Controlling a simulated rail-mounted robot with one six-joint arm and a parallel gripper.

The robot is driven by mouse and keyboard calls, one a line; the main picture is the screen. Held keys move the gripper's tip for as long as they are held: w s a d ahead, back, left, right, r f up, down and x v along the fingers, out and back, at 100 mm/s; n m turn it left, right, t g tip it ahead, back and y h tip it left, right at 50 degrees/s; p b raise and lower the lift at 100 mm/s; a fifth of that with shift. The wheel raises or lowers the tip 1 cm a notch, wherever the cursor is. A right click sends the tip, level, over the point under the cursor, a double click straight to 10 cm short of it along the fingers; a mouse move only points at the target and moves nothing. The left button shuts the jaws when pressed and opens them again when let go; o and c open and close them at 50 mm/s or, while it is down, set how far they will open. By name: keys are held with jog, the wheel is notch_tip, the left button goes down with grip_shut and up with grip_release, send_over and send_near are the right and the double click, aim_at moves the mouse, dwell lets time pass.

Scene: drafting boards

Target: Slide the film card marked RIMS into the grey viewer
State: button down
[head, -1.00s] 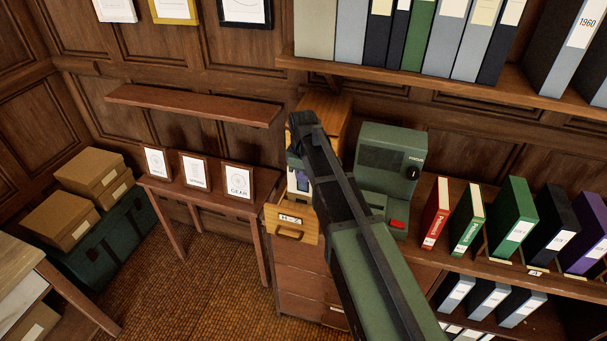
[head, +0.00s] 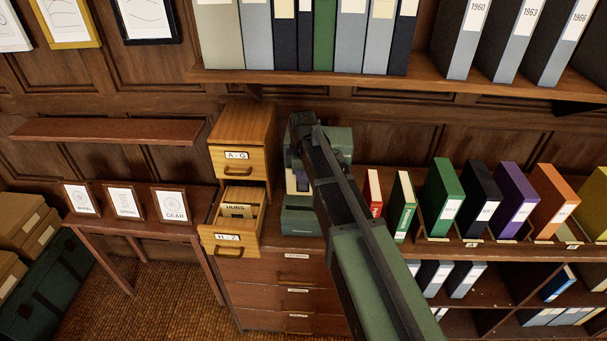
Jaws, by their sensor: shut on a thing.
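The viewer (head: 299,222), a grey-green box, stands on the wooden cabinet, largely hidden behind my arm. My gripper (head: 295,165) is in front of its left part, seen from behind and partly covered by my own wrist. It is shut on a film card (head: 302,182), pale with a dark purple patch, hanging below the fingers. Its marking is too small to read, and I cannot tell whether its lower edge touches the viewer. The slot is not visible. The open H-Z drawer (head: 229,240) to the left holds cards, the front one marked HUBS (head: 237,210).
A shut A-G drawer (head: 237,160) sits above the open one. Red (head: 373,192) and green binders stand close right of the viewer. A long shelf of binders (head: 400,83) overhangs behind. A small table with framed drawings (head: 123,202) is at left.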

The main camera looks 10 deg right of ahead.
notch_tip(320, 180, down, 9)
jog(key=b, duration=0.7)
jog(key=shift+r+b, duration=0.15)
jog(key=shift+b, duration=0.25)
jog(key=shift+f+b, duration=0.8)
jog(key=c, duration=1.2)
grip_release()
jog(key=shift+o, duration=0.2)
jog(key=shift+r, duration=0.15)
notch_tip(320, 180, up, 11)
jog(key=p, duration=1.1)
jog(key=shift+f, duration=0.2)
